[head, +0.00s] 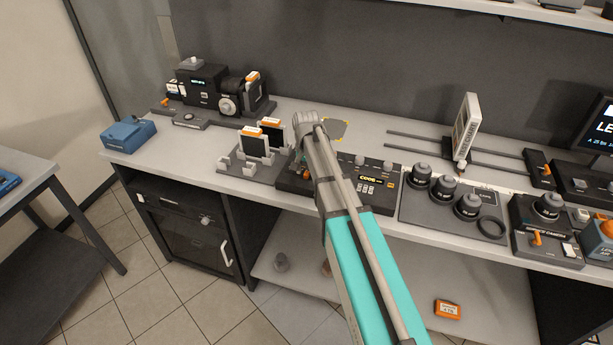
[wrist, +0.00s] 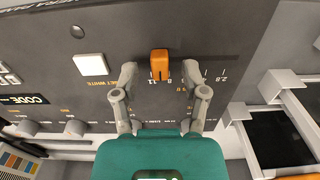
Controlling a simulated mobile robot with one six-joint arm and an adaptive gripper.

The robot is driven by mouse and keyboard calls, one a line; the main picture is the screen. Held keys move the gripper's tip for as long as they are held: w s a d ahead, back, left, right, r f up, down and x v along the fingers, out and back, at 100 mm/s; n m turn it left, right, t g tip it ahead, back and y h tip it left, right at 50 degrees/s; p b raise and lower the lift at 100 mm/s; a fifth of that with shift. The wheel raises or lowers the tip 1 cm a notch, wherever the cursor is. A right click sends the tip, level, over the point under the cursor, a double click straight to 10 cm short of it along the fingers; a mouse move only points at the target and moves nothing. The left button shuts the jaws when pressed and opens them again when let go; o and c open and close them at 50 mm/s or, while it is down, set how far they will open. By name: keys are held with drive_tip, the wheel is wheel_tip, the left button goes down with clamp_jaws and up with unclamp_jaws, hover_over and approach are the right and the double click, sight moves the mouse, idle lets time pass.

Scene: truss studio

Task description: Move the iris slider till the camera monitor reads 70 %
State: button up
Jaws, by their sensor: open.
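The orange slider knob (wrist: 160,66) stands on the dark control panel (wrist: 70,60) in the wrist view, beside the 11 and 8 marks of a scale running to 2.8. My gripper (wrist: 160,78) is open, with one finger on each side of the knob and gaps visible. In the head view my gripper (head: 303,155) is over the left end of the panel (head: 290,184) and hides most of the slider there. A screen (head: 603,122) at the right edge is cut off. I cannot read a percentage anywhere.
A white button (wrist: 89,66) and a CODE display (head: 369,179) are on the panel. A rack with dark framed cards (head: 252,146) stands close at its left. A lens tray (head: 419,210) with several black lenses is at its right. The camera (head: 203,88) is further back left.

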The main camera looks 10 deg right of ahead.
drive_tip(key=shift+f, duration=0.3)
clamp_jaws()
idle(0.3)
